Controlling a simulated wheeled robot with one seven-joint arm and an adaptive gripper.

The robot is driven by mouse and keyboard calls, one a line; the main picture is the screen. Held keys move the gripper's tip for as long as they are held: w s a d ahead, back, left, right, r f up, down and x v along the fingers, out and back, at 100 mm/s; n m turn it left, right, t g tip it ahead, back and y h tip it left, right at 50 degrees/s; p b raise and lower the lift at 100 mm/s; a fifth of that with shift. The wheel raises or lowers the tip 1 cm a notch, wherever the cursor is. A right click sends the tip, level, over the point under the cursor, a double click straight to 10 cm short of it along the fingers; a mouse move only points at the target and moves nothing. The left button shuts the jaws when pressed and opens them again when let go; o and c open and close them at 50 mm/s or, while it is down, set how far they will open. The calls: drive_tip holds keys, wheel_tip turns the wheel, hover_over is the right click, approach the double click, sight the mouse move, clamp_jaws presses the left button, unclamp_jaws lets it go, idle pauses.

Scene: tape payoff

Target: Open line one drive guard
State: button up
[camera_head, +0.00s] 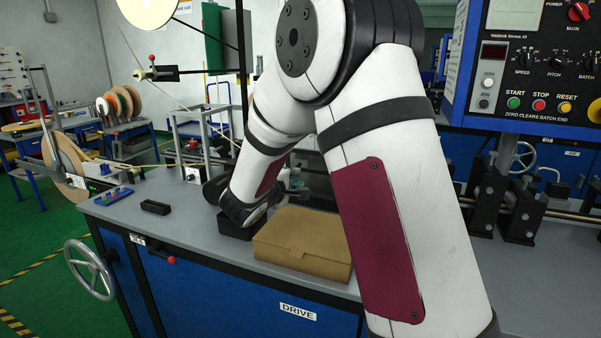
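A white label reading DRIVE (298,311) is on the blue front panel (225,295) of the machine bench, below the grey top. I cannot tell from this view where the edges of a guard are. A dark lever with a red end (171,260) sticks out from the bench front, left of the label. My white arm reaches down over the bench, and its dark wrist end is left of and behind the cardboard box. My gripper's fingers cannot be made out clearly; a small grey part beside the wrist is partly hidden by my arm.
A closed cardboard box (303,240) stands near the bench's front edge. A small black block (155,207) and a blue fixture (113,196) lie to the left. A handwheel (90,270) sticks out at the left end. A control panel (535,75) hangs at upper right.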

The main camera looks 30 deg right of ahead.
sight(309, 171)
drive_tip(key=x, duration=1.2)
drive_tip(key=shift+d, duration=0.15)
clamp_jaws()
